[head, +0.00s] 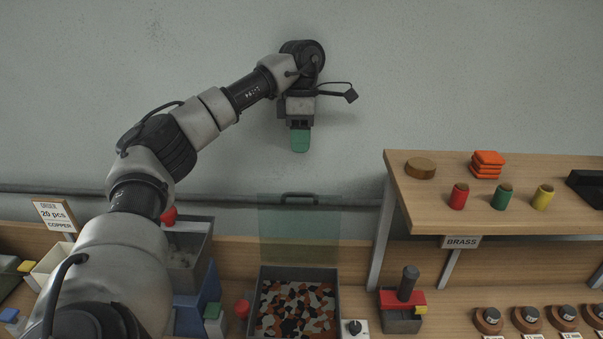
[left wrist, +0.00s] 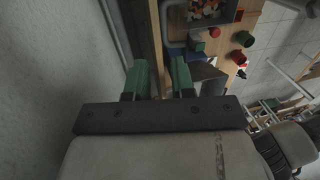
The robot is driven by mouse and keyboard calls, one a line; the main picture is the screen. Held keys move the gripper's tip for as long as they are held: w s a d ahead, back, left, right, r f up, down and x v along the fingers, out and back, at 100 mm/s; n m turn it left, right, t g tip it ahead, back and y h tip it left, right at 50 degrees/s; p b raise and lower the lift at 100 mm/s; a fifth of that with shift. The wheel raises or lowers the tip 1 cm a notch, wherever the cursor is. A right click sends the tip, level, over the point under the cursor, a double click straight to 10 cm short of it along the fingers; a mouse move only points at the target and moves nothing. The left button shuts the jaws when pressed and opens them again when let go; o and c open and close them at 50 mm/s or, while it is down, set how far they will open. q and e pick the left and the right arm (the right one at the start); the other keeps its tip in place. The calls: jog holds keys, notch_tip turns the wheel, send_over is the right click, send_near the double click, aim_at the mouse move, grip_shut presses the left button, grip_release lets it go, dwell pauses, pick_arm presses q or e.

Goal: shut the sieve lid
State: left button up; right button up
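The sieve lid (head: 299,225) is a see-through greenish panel with a dark handle on its top edge. It stands raised, upright or nearly so, at the back of the sieve box (head: 334,276). The box is dark-walled and full of orange, black and white pieces. Part of the box also shows at the top of the left wrist view (left wrist: 240,14). My left gripper (head: 299,150) has green fingertips and appears above the lid handle, apart from it. In the left wrist view its fingers (left wrist: 160,76) are spread with nothing between them. My right gripper is not in view.
A wooden shelf (head: 420,208) with coloured cylinders stands to the right. Beside the box are a grey bin (head: 203,228), a blue holder (head: 205,296), a red knob (head: 242,308) and a dial unit (head: 354,328). A rail (head: 350,198) runs along the wall behind.

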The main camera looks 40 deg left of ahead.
pick_arm(q)
jog(key=f, duration=0.3)
jog(key=s+d+f, duration=0.1)
jog(key=f, duration=0.2)
jog(key=s+f, duration=0.1)
jog(key=f, duration=0.3)
jog(key=shift+d, duration=0.35)
jog(key=shift+f, duration=0.1)
jog(key=shift+a, duration=0.1)
grip_shut()
